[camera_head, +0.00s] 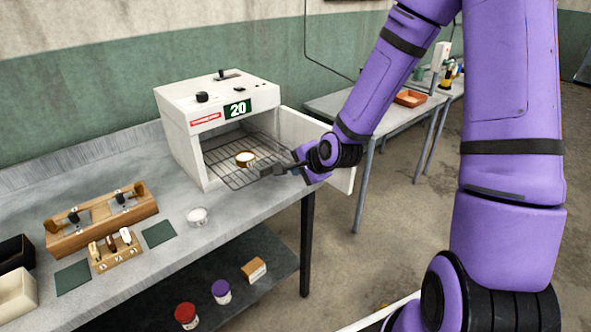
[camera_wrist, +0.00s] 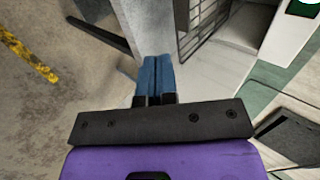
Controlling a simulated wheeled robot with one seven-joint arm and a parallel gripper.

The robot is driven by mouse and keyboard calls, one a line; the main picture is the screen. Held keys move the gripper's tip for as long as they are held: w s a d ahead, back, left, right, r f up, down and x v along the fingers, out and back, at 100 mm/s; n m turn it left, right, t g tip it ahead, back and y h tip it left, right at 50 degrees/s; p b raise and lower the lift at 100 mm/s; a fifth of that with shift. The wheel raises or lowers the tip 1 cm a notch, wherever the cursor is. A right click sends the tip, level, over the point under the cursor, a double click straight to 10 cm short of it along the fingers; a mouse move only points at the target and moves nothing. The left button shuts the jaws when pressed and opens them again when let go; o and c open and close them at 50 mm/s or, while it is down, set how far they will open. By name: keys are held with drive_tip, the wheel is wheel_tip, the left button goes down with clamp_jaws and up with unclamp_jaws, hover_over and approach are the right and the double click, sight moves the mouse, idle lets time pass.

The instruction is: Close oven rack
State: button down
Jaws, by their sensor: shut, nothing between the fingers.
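The white oven (camera_head: 190,130) stands on the grey table with its door (camera_head: 315,150) swung open to the right. The wire oven rack (camera_head: 232,176) is slid partly out of the oven's front. A small round dish (camera_head: 245,158) with a pale top sits on the rack. My gripper (camera_head: 266,172) is at the front right part of the rack; whether it touches the rack I cannot tell. In the wrist view my gripper's blue fingers (camera_wrist: 154,75) are together and hold nothing. Part of the rack (camera_wrist: 208,30) shows to the right of the fingers in that view.
On the table (camera_head: 215,228) are a wooden holder (camera_head: 100,220), a smaller wooden stand (camera_head: 116,253), a white cup (camera_head: 198,216) and green mats. Jars with red and purple lids (camera_head: 221,290) stand on the lower shelf. A second table (camera_head: 340,102) stands behind the open door.

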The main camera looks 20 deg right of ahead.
drive_tip(key=shift+w+a+r+x, duration=0.1)
drive_tip(key=shift+w+r+x, duration=0.25)
drive_tip(key=shift+x, duration=1.5)
drive_tip(key=shift+w+a+r+x, duration=0.1)
drive_tip(key=shift+w+r+x, duration=0.2)
drive_tip(key=shift+x, duration=1.6)
drive_tip(key=shift+w+a+r+x, duration=0.1)
drive_tip(key=shift+w+r+x, duration=0.2)
drive_tip(key=shift+x, duration=1.55)
approach(240, 149)
drive_tip(key=x, duration=0.5)
drive_tip(key=shift+s+f, duration=0.3)
drive_tip(key=shift+f, duration=0.05)
drive_tip(key=shift+w+a, duration=0.1)
drive_tip(key=shift+w, duration=0.15)
drive_tip(key=shift+w+r, duration=0.15)
drive_tip(key=shift+r, duration=0.05)
